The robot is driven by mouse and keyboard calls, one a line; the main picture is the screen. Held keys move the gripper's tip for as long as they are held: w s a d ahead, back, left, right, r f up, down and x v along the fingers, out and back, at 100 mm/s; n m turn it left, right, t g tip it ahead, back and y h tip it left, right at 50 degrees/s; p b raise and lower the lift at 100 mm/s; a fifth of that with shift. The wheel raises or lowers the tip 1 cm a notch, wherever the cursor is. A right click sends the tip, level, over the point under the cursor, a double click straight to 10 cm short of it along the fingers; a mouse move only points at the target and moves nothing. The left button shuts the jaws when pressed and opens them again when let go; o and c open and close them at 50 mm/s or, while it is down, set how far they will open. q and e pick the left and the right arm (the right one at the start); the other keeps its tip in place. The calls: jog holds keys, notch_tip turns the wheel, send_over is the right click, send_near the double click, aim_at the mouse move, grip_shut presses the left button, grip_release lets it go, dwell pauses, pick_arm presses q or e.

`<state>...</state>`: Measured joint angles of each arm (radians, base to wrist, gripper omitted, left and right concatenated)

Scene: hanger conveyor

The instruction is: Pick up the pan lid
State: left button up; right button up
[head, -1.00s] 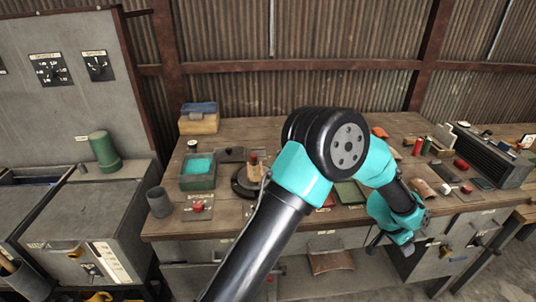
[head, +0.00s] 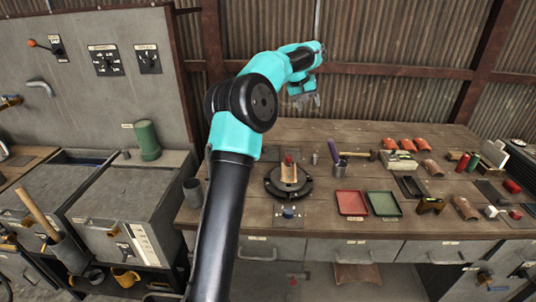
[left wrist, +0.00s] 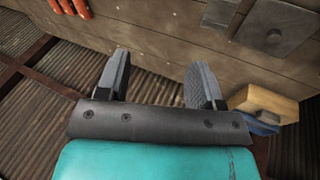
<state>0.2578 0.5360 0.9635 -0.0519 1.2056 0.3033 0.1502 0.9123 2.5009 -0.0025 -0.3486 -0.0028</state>
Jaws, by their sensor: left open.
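No pan lid can be named for certain. My left gripper (head: 307,101) is raised toward the back wall, above the bench's rear side. In the left wrist view its two fingers (left wrist: 158,62) are apart with nothing between them, left of the plate. My right gripper is not in view.
A wooden block with a blue part (left wrist: 265,104) lies right of the fingers. On the bench are a black round stand (head: 272,184), a red tray (head: 351,203), a green tray (head: 384,204) and a hammer (head: 358,155). A corrugated wall (head: 400,40) rises behind.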

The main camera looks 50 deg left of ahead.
pick_arm(q)
jog(key=s+a+r+n+g+y, duration=0.1)
jog(key=s+a+n, duration=0.15)
jog(key=a, duration=0.25)
jog(key=s+a+r+n+y, duration=0.1)
jog(key=s+a, duration=0.3)
jog(key=a, duration=0.2)
jog(key=a+f+n+g+y, duration=0.1)
jog(key=a+f, duration=0.4)
jog(key=f, duration=0.5)
jog(key=shift+w+f+n+g+y, duration=0.2)
jog(key=shift+n+g+y, duration=0.1)
jog(key=shift+n+g, duration=0.55)
jog(key=shift+f, duration=0.1)
send_over(264, 147)
jog(key=f, duration=1.1)
jog(key=shift+d+f, duration=0.2)
jog(key=shift+f, duration=0.2)
jog(key=shift+f, duration=0.1)
jog(key=shift+a+f, duration=0.15)
jog(key=shift+f, duration=1.1)
jog(key=shift+a+f, duration=0.15)
jog(key=shift+f, duration=1.1)
